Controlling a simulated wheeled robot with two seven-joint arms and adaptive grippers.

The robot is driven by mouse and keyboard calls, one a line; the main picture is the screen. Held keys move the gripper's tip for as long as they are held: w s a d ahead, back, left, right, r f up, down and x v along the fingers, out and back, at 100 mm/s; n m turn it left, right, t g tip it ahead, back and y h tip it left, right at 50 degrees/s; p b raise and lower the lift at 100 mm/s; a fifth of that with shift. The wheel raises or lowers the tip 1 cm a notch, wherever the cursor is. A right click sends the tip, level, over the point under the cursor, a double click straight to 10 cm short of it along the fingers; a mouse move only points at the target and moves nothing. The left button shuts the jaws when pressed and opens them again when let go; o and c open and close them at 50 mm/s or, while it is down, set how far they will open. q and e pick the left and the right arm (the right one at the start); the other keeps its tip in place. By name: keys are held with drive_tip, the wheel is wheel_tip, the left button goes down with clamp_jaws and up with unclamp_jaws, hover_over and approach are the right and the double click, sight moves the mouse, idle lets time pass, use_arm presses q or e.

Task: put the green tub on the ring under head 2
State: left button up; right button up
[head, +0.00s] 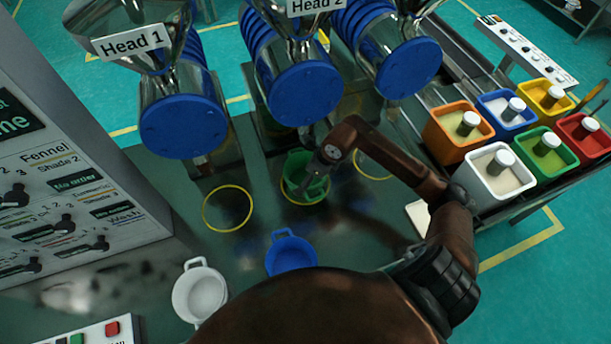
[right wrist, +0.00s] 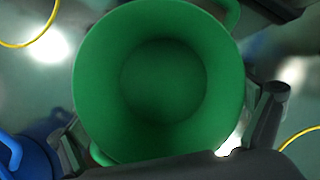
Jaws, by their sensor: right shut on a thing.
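The green tub (head: 305,172) is upright and empty under the spout of head 2 (head: 304,93), over the middle yellow ring (head: 306,201). The ring's front edge shows below the tub; I cannot tell whether the tub's base touches the table. My right gripper (head: 318,176) is shut on the tub at its near right side. In the right wrist view the tub (right wrist: 160,80) fills the middle, with a gripper finger at each side of its lower part. My left gripper is not in view.
A yellow ring (head: 227,208) under head 1 (head: 182,127) is empty. Another ring (head: 374,163) lies right of my gripper. A blue tub (head: 291,254) and a white tub (head: 199,291) stand nearer me. Several coloured square bins (head: 497,174) stand at the right.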

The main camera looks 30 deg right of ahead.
drive_tip(key=o, duration=0.9)
drive_tip(key=shift+f, duration=0.15)
drive_tip(key=shift+r, duration=0.25)
drive_tip(key=p+v, duration=0.1)
drive_tip(key=v, duration=0.3)
drive_tip(key=shift+d+r, duration=0.15)
drive_tip(key=s+d, duration=0.2)
drive_tip(key=s, duration=0.1)
drive_tip(key=s+d, duration=0.2)
drive_tip(key=s, duration=0.2)
drive_tip(key=s+d, duration=0.2)
drive_tip(key=s, duration=0.1)
drive_tip(key=shift+s+d+r+p, duration=0.1)
drive_tip(key=shift+s+r+p, duration=0.1)
drive_tip(key=shift+s+p, duration=0.15)
